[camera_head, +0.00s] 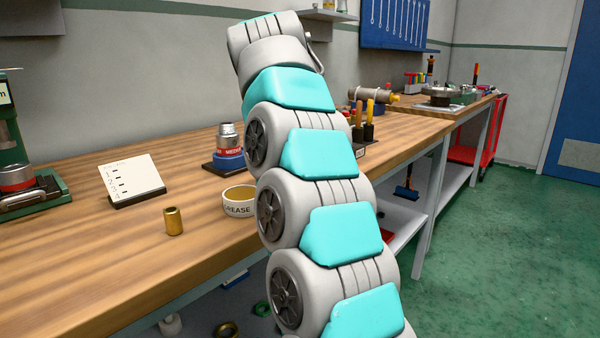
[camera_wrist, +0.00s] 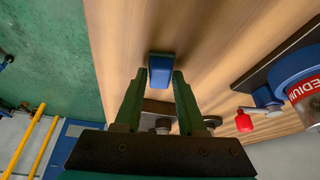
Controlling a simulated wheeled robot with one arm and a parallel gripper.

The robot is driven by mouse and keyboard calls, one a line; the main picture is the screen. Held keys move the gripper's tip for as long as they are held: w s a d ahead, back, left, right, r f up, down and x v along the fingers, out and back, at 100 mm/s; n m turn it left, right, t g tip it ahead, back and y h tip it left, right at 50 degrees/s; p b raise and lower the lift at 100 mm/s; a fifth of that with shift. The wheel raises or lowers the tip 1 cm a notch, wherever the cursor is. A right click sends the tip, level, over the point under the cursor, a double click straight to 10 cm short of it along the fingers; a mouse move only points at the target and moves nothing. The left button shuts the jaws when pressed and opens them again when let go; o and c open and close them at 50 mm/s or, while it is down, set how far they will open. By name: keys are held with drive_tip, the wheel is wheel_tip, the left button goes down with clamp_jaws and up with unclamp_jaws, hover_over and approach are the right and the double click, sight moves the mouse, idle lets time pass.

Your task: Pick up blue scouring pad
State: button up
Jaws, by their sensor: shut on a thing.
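The blue scouring pad (camera_wrist: 161,66) is a small blue block with a darker side facing the camera in the wrist view. My gripper (camera_wrist: 160,78) has its two dark green fingers shut on the pad, one on each side. Wood tabletop shows behind the pad; I cannot tell whether it touches the wood. In the head view my arm covers the middle of the picture, and neither the pad nor my gripper shows.
The wooden bench (camera_head: 80,240) bears a brass cylinder (camera_head: 173,221), a grease tin (camera_head: 239,201), a white card (camera_head: 131,176) and a green-based device (camera_head: 30,190) at left. In the wrist view a red knob (camera_wrist: 243,122) and a blue-and-red "MEDIUM" device (camera_wrist: 300,80) lie right of my fingers.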

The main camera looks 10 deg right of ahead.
clamp_jaws()
drive_tip(key=shift+r, duration=0.1)
wheel_tip(320, 180, up, 4)
drive_tip(key=p, duration=0.3)
drive_tip(key=shift+f+p, duration=0.2)
drive_tip(key=shift+p, duration=0.15)
drive_tip(key=shift+s+f+b, duration=0.15)
drive_tip(key=shift+s+b, duration=0.15)
drive_tip(key=s+d+r+b, duration=0.1)
drive_tip(key=s+b, duration=0.2)
drive_tip(key=s, duration=1.2)
drive_tip(key=shift+s+d+r, duration=0.15)
drive_tip(key=shift+s+r, duration=0.05)
drive_tip(key=shift+r, duration=0.05)
drive_tip(key=shift+o, duration=1.9)
unclamp_jaws()
drive_tip(key=shift+w, duration=0.1)
clamp_jaws()
